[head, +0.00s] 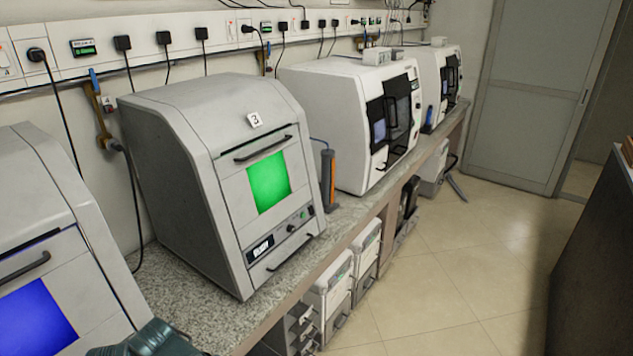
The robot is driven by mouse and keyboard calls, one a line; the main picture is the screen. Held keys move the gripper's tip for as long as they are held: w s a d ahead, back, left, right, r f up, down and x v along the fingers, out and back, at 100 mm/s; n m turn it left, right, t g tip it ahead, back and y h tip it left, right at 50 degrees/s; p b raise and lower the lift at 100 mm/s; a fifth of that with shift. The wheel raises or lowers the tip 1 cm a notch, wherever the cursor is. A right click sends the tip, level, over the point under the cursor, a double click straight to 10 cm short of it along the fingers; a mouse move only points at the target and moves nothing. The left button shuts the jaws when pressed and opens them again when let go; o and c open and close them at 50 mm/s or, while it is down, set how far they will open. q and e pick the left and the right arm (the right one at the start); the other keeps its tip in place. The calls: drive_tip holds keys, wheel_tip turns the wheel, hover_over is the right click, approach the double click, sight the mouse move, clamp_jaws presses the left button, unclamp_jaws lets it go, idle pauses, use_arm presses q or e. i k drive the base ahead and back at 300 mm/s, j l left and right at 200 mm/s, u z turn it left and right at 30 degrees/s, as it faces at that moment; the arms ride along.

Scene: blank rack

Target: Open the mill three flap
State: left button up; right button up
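Mill three (180,150) is a grey box-shaped machine on the counter, marked with a "3" label (254,120) on its upper front. Its sloping front flap (228,184) has a glowing green window (268,182) and a dark bar handle (263,148) along the top. The flap looks shut. Below it are a control strip with knobs and a second dark handle (290,254). A dark teal part, seemingly of my arm, shows at the bottom left edge, in front of the counter. No gripper fingers are visible, and nothing touches the flap.
A similar machine with a blue window (36,318) stands at the left. A dark cylinder with an orange strip (328,180) stands right of mill three. White mills (335,110) stand farther along the granite counter (205,315). Drawer units sit underneath. The tiled floor (450,270) is clear.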

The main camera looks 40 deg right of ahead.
sight(280, 185)
drive_tip(key=z, duration=1.1)
